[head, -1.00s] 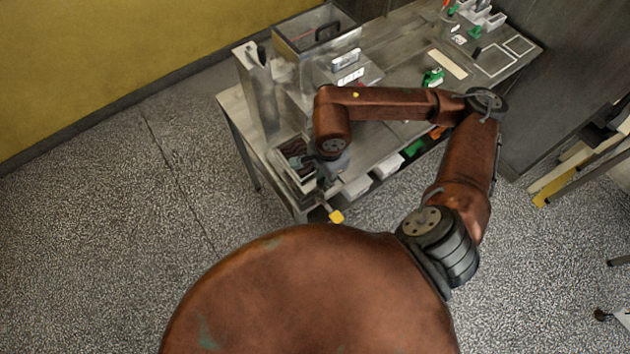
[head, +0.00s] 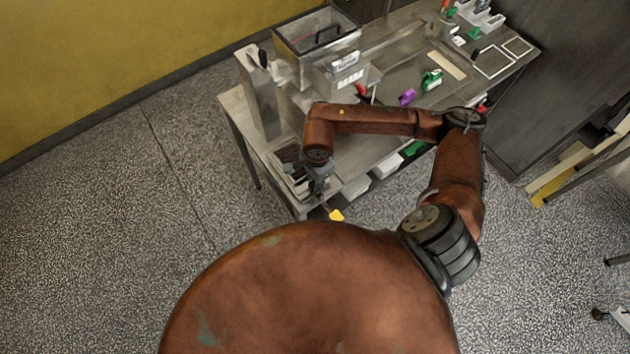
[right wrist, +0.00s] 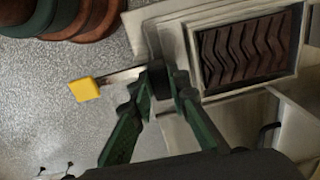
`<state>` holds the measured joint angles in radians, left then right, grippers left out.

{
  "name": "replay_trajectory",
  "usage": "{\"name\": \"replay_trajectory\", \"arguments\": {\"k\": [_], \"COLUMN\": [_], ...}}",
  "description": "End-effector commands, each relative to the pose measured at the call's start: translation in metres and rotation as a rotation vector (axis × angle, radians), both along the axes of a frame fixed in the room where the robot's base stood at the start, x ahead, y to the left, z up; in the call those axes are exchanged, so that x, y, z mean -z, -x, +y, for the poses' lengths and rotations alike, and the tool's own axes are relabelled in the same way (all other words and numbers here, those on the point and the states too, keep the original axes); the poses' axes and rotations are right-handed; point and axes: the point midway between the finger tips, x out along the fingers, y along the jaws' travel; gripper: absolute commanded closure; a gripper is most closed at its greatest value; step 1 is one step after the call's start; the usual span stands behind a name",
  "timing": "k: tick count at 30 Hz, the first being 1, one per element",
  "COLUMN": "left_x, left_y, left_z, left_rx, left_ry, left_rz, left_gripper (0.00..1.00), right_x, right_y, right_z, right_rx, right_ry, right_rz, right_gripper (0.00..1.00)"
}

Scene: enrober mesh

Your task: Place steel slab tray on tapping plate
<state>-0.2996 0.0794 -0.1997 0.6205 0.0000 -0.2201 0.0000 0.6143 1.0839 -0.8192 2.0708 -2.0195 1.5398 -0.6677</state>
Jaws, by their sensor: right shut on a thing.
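The steel slab tray (right wrist: 190,45) is a pale, shallow rectangular frame around a dark brown zigzag surface in the right wrist view. In the head view it shows at the near left corner of the bench (head: 283,170), partly covered by my right wrist. My right gripper (right wrist: 166,77) is shut at the tray's near-left edge, though the exact grip point is hidden by the fingers. The right gripper (head: 318,190) also shows in the head view, at the bench corner. I cannot single out the tapping plate. My left gripper is not in view.
A yellow-ended metal piece (right wrist: 84,89) sticks out beside my fingers, past the bench corner; it also shows in the head view (head: 336,215). A tall steel holder (head: 262,95) and a steel tank (head: 318,45) stand behind. Purple (head: 407,97) and green (head: 432,79) items lie farther right.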

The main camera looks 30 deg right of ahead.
Motion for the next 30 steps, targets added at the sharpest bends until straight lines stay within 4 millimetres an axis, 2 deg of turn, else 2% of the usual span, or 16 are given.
{"name": "replay_trajectory", "arguments": {"k": [7, 8, 15, 25, 30], "left_x": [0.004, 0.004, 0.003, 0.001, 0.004], "left_y": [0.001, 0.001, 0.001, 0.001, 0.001], "left_z": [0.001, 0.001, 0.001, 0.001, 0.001], "left_rx": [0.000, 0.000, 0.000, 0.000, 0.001], "left_ry": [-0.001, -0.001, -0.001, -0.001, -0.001], "left_rz": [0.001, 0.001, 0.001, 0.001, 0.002], "left_gripper": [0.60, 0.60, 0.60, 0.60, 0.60], "right_x": [0.001, 0.003, 0.002, 0.000, -0.018], "right_y": [-0.002, 0.000, 0.000, 0.000, -0.001], "right_z": [0.000, 0.000, 0.000, 0.000, -0.001], "right_rx": [0.000, 0.001, 0.001, 0.001, 0.000], "right_ry": [-0.001, 0.001, 0.001, 0.001, 0.002], "right_rz": [-0.005, 0.000, 0.000, 0.000, -0.005], "right_gripper": [1.00, 0.84, 0.67, 0.67, 0.67]}}
